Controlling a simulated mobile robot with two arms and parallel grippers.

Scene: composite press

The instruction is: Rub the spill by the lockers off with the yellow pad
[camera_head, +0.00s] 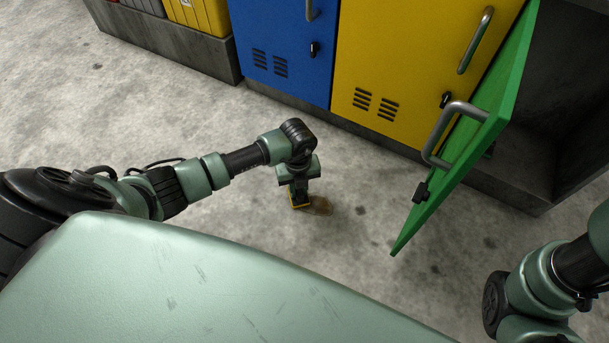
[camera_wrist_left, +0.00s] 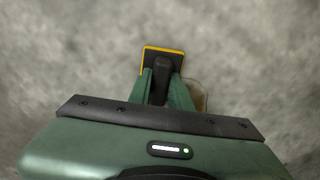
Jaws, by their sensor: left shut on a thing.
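My left gripper (camera_head: 299,190) points down at the floor in front of the lockers, shut on the yellow pad (camera_head: 300,206). In the left wrist view the pad (camera_wrist_left: 149,61) shows a yellow rim and a dark top with a dark grip between the fingers (camera_wrist_left: 160,84). The spill (camera_head: 319,206) is a brownish patch on the concrete, just right of the pad and partly hidden by it. Part of the spill (camera_wrist_left: 203,97) also shows beside the right finger in the wrist view. The pad appears to be at the floor over the spill's left side. My right gripper is out of view.
A blue locker (camera_head: 285,45) and a yellow locker (camera_head: 405,60) are shut. A green locker door (camera_head: 470,150) stands open into the floor space right of the spill. A grey trough with yellow bins (camera_head: 200,15) stands back left. Floor left of the spill is clear.

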